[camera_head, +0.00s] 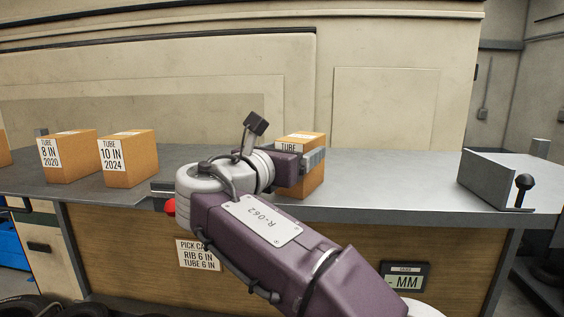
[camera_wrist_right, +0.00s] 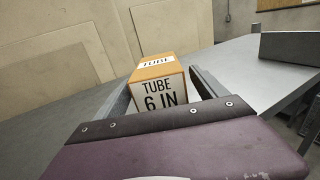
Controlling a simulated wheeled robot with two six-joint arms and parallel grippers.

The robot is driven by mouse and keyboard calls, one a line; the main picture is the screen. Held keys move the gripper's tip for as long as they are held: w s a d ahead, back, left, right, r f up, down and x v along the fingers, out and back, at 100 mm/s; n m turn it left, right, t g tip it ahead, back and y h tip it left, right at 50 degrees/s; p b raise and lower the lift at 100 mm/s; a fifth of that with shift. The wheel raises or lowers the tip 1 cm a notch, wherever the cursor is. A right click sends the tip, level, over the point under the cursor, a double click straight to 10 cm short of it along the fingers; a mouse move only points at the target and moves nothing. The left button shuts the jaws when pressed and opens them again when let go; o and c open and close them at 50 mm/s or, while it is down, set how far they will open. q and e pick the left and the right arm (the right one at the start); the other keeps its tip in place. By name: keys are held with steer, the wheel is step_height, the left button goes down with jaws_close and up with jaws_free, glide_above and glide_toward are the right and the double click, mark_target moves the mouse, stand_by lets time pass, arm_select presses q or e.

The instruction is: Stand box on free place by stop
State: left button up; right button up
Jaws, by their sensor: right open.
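An orange box (camera_head: 314,183) labelled TUBE stands upright on the grey bench, partly hidden behind my right gripper (camera_head: 304,165). In the right wrist view this box (camera_wrist_right: 160,85) reads TUBE 6 IN and sits between the two fingers of my right gripper (camera_wrist_right: 162,84). The fingers are open, one on each side of the box; whether they touch it I cannot tell. The stop may be the grey metal angle piece (camera_head: 487,180) with a black knob at the bench's right end; it also shows in the wrist view (camera_wrist_right: 290,48). My left gripper is not in view.
Boxes marked 8 IN 2020 (camera_head: 68,157) and 10 IN 2024 (camera_head: 128,159) stand on the bench (camera_head: 400,180) at left. The bench between the held-around box and the angle piece is clear. A pick card (camera_head: 199,254) and a display (camera_head: 404,277) are on the front.

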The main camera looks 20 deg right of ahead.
steer(key=b+v, duration=0.1)
steer(key=v, duration=0.8)
steer(key=shift+b, duration=0.4)
steer(key=shift+f, duration=0.1)
